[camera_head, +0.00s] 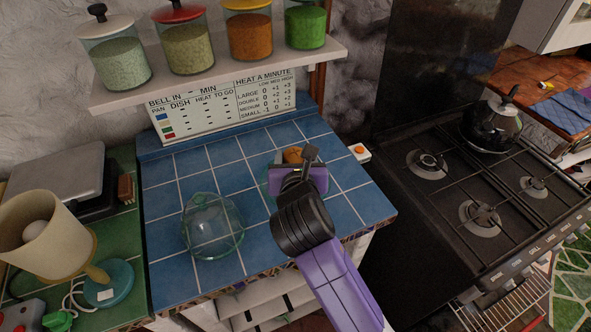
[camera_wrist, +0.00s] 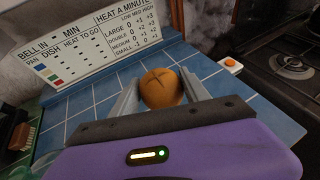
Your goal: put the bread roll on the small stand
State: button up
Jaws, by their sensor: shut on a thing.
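The bread roll (camera_head: 292,155) is orange-brown and round; in the wrist view the bread roll (camera_wrist: 162,88) shows a cross-shaped score on top. My gripper (camera_wrist: 160,92) is shut on the roll, with one grey finger on each side of it. In the head view my gripper (camera_head: 297,163) is over the back right part of the blue tiled counter and hides much of the roll. A greenish edge (camera_head: 266,186) shows just left of my gripper; I cannot tell whether it is the small stand. Any gap under the roll is hidden.
A clear glass bowl-like piece (camera_head: 212,228) stands on the blue tiles (camera_head: 172,200), left of my gripper. A white box with an orange button (camera_head: 359,152) is at the right edge. The stove (camera_head: 470,190) is farther right. Glass jars (camera_head: 188,48) stand on the shelf above.

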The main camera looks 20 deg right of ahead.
jog(key=shift+f, duration=2.25)
jog(key=o, duration=1.4)
jog(key=shift+f, duration=0.1)
jog(key=v, duration=1.2)
jog(key=shift+b, duration=0.4)
